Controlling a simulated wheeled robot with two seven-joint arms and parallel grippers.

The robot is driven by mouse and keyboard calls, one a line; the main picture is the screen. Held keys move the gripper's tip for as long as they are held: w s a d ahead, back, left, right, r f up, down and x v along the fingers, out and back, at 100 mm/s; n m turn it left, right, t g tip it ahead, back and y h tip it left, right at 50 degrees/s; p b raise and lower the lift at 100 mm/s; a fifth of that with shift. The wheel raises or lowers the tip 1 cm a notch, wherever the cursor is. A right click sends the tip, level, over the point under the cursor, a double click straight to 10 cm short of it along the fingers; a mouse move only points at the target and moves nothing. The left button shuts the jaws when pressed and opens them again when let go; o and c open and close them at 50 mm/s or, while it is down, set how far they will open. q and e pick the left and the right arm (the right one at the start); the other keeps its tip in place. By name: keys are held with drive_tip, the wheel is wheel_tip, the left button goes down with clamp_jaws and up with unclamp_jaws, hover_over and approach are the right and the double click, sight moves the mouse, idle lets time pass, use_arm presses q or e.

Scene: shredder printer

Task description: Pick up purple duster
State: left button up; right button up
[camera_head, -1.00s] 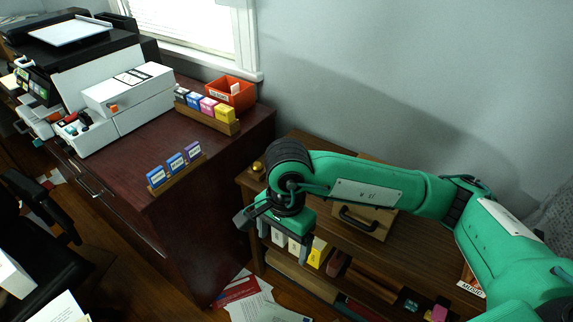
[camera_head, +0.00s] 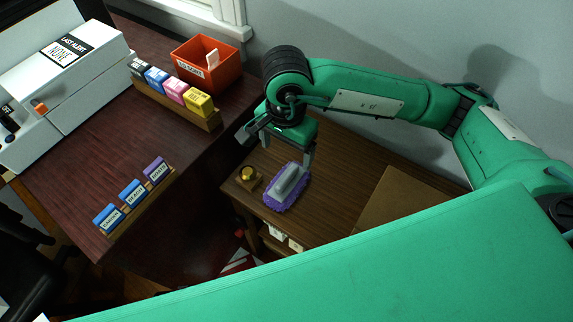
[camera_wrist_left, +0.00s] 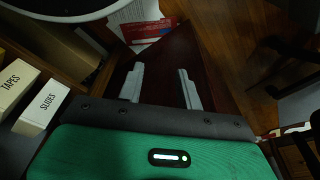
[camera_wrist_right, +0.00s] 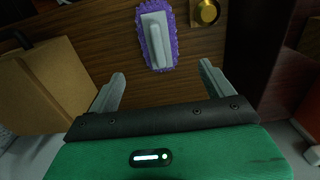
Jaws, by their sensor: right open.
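The purple duster (camera_head: 287,187), a grey handle on a fuzzy purple pad, lies on the brown wooden shelf top (camera_head: 335,195). In the right wrist view the duster (camera_wrist_right: 157,38) is beyond the fingertips, roughly in line with the gap between them. My right gripper (camera_head: 279,143) is open and empty, above the shelf near the duster, and does not hold it. Its spread fingers also show in the right wrist view (camera_wrist_right: 161,72). My left gripper (camera_wrist_left: 160,78) is open and empty in the left wrist view, near boxes labelled TAPES and SLIDES; its fingers are outside the head view.
A brass knob on a wooden block (camera_head: 248,177) stands just left of the duster. A cardboard-coloured box (camera_head: 395,200) is to the right. The dark red cabinet (camera_head: 150,120) carries labelled boxes (camera_head: 172,92) and an orange bin (camera_head: 205,65). My left arm crosses the foreground.

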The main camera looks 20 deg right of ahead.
sight(288, 174)
wheel_tip(288, 174, down, 8)
drive_tip(key=shift+s+r, duration=0.1)
drive_tip(key=shift+r, duration=0.1)
drive_tip(key=f, duration=0.4)
drive_tip(key=shift+d+f+p, duration=0.1)
drive_tip(key=shift+d+p, duration=0.15)
drive_tip(key=shift+p, duration=0.1)
drive_tip(key=shift+f, duration=0.5)
drive_tip(key=c, duration=1.1)
use_arm(q)
drive_tip(key=shift+s+a+f, duration=0.1)
drive_tip(key=shift+s+f, duration=0.1)
drive_tip(key=shift+f, duration=0.4)
drive_tip(key=shift+s+a+f, duration=0.1)
drive_tip(key=shift+s+f, duration=0.05)
drive_tip(key=shift+f, duration=0.4)
use_arm(e)
drive_tip(key=shift+r, duration=0.2)
